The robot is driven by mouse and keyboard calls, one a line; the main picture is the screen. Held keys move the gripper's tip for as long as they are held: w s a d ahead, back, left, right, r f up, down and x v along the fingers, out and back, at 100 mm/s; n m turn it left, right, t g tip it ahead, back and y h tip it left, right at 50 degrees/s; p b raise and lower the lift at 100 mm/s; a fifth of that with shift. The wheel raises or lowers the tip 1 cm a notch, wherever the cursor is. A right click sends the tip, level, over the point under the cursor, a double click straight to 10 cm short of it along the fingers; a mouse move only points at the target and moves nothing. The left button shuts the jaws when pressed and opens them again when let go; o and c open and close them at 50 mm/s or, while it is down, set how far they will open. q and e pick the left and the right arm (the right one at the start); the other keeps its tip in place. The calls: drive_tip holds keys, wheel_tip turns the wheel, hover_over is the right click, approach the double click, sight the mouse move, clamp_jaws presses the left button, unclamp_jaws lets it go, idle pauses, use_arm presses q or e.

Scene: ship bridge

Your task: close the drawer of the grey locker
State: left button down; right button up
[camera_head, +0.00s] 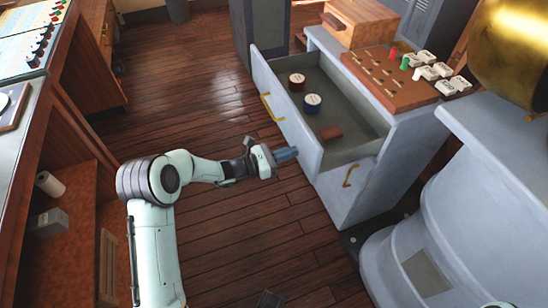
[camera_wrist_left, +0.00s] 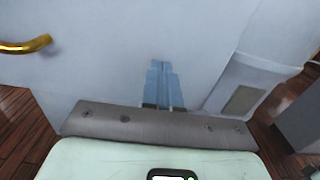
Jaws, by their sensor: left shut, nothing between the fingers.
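The grey locker (camera_head: 345,205) stands right of centre in the head view. Its top drawer (camera_head: 290,135) is pulled out toward the left, with a brass handle (camera_head: 270,107) on its front. Inside lie a red round tin (camera_head: 297,82), a blue round tin (camera_head: 312,103) and a small red-brown block (camera_head: 331,133). My left gripper (camera_head: 288,155) is shut and empty, its blue fingertips close to the drawer front near its lower end. In the left wrist view the fingers (camera_wrist_left: 161,80) point at the pale grey front, with a brass handle (camera_wrist_left: 28,46) at left. I cannot tell whether they touch. My right gripper is not in view.
A wooden board with pegs and white switches (camera_head: 405,75) and a wooden box (camera_head: 360,20) sit on the locker top. A rounded grey pedestal (camera_head: 480,200) stands at right, a wooden console (camera_head: 60,150) at left.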

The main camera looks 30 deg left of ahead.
use_arm(q)
drive_tip(key=shift+w+d, duration=0.4)
drive_tip(key=shift+w, duration=0.05)
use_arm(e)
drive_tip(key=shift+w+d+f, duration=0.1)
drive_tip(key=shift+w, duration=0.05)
